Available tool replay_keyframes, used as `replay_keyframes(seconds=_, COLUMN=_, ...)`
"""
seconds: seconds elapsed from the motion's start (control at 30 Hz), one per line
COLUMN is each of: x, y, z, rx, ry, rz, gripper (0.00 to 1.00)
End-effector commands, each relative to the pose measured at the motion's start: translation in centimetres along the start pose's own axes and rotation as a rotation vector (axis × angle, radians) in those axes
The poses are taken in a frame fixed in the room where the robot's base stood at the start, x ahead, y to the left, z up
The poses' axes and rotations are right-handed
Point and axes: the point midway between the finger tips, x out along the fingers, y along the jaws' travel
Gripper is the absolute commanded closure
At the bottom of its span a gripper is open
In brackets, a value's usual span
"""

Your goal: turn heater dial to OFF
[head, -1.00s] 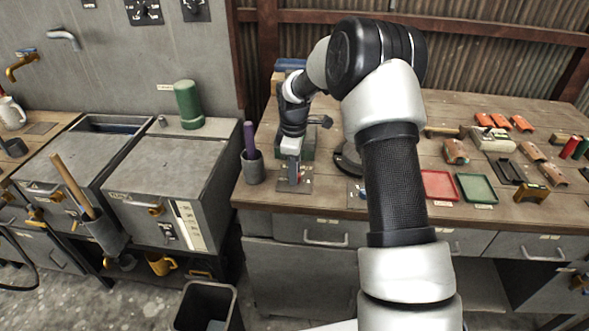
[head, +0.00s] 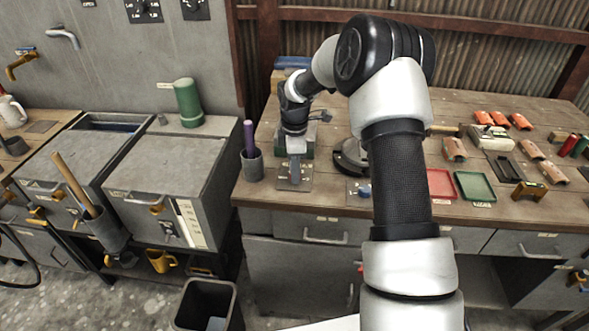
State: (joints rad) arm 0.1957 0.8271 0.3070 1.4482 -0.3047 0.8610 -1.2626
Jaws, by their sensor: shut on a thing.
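My gripper (head: 294,174) points down at the front left of the wooden bench. Its fingertips are low over a small grey dial plate (head: 282,185) with pale markings. The gripper is shut on what appears to be the heater dial on this plate. The fingers cover the dial, so its pointer and the setting it stands at are hidden. The markings on the plate are too small to read.
A grey cup (head: 252,167) with a purple rod stands just left of the gripper. A green box (head: 309,139) is close behind it. Red (head: 440,184) and green (head: 476,186) trays lie farther right.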

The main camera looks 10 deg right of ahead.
Motion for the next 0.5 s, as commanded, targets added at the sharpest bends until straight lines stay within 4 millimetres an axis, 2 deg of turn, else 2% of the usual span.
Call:
replay_keyframes(seconds=0.03, x=-0.11, y=0.11, z=0.00, rx=-0.002, ry=-0.001, rz=0.004, gripper=0.95)
replay_keyframes(seconds=0.07, x=-0.11, y=0.11, z=0.00, rx=-0.002, ry=-0.001, rz=0.004, gripper=0.71)
replay_keyframes(seconds=0.17, x=-0.08, y=0.09, z=0.00, rx=-0.001, ry=-0.001, rz=0.003, gripper=0.54)
replay_keyframes(seconds=0.5, x=-0.25, y=0.05, z=0.00, rx=0.000, ry=0.000, rz=0.002, gripper=0.54)
